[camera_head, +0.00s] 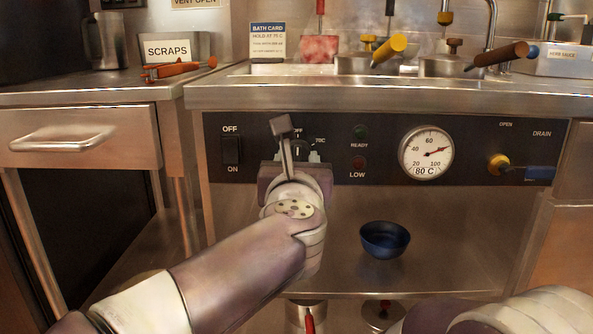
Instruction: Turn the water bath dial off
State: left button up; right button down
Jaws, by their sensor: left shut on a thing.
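The water bath dial (301,146) is a dark knob on the black control panel, with an "OFF" mark above it and "70C" to its upper right. My left gripper (286,140) reaches up to it from below and is shut on it. The gripper's fingers and palm hide much of the dial, so I cannot tell exactly where it points. My right arm shows only in part at the lower right; its gripper is out of view.
A black OFF/ON switch (231,150) sits left of the dial. A blue bowl (385,240) stands on the shelf below. Handled tools stick out above the counter.

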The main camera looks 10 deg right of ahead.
pick_arm(q)
jog(key=shift+n, duration=0.3)
jog(key=o, duration=1)
jog(key=p+v, duration=0.1)
jog(key=v, duration=1.1)
jog(key=shift+s+a+p, duration=0.1)
jog(key=shift+s+p, duration=0.2)
jog(key=shift+s, duration=0.05)
